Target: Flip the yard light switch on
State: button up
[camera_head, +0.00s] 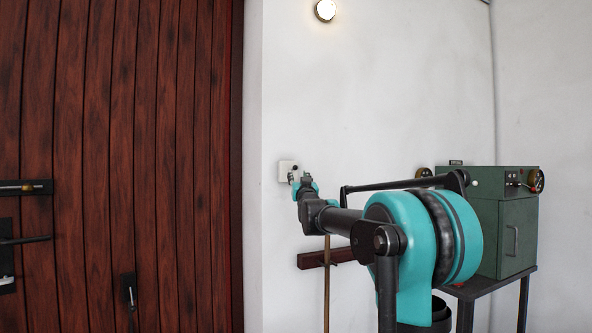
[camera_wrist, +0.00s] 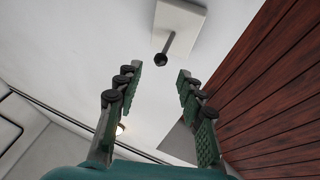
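The light switch is a white square plate (camera_head: 285,171) on the white wall, just right of the wooden door. In the wrist view the plate (camera_wrist: 190,18) is at the top, with a thin dark lever ending in a black knob (camera_wrist: 161,59). My gripper (camera_head: 303,180) is at the switch in the head view and partly overlaps it. In the wrist view my gripper (camera_wrist: 158,78) is open, its green-padded fingers spread apart with nothing between them. The knob lies just beyond the fingertips, between their lines, and does not appear touched.
A round wall lamp (camera_head: 325,10) is above the switch and looks bright. The dark red plank door (camera_head: 120,150) fills the left. A green cabinet (camera_head: 508,235) with dials stands on a dark table at the right. A reddish wooden bar (camera_head: 312,259) is on the wall below my arm.

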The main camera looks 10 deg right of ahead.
aim_at(296, 169)
jog(key=x, duration=0.8)
jog(key=shift+c, duration=0.3)
